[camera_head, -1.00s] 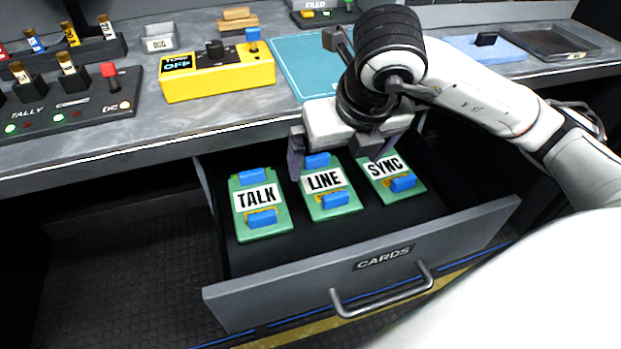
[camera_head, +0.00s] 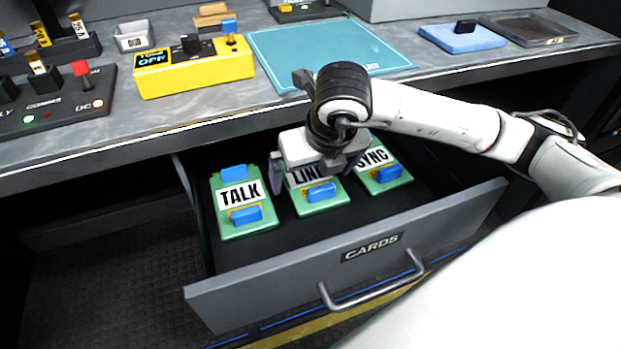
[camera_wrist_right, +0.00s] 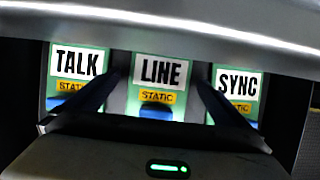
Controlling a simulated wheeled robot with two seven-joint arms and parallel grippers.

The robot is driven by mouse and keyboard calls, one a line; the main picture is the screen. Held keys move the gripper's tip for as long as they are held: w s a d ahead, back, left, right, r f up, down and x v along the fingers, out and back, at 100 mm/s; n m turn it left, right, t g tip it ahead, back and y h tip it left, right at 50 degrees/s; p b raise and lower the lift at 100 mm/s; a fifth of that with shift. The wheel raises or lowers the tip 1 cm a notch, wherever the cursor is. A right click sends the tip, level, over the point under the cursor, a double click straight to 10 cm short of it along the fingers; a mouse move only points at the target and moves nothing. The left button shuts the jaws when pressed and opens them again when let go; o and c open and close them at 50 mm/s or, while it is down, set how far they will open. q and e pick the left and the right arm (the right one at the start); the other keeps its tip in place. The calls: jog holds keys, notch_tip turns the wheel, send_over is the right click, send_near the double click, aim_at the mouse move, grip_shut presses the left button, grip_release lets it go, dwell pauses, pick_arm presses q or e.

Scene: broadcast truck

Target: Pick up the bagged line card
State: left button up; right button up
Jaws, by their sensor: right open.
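The line card (camera_head: 322,206) is a green card with a white LINE label and blue tabs, lying in the open drawer between two similar cards. My right gripper (camera_head: 313,181) is open above it and hides its upper part in the head view. In the right wrist view, the LINE label (camera_wrist_right: 161,70) and a yellow STATIC sticker show between the two open fingers (camera_wrist_right: 158,82). The fingers lie over the gaps on either side of the card; I cannot tell how far above it they are. My left gripper is not in view.
The TALK card (camera_head: 241,214) lies left of the line card and the SYNC card (camera_head: 378,184) right of it. The drawer front (camera_head: 345,268) has a bar handle (camera_head: 372,290). The counter above holds a yellow box (camera_head: 190,72) and a teal mat (camera_head: 300,60).

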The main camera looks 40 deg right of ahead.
jog(key=c, duration=1.2)
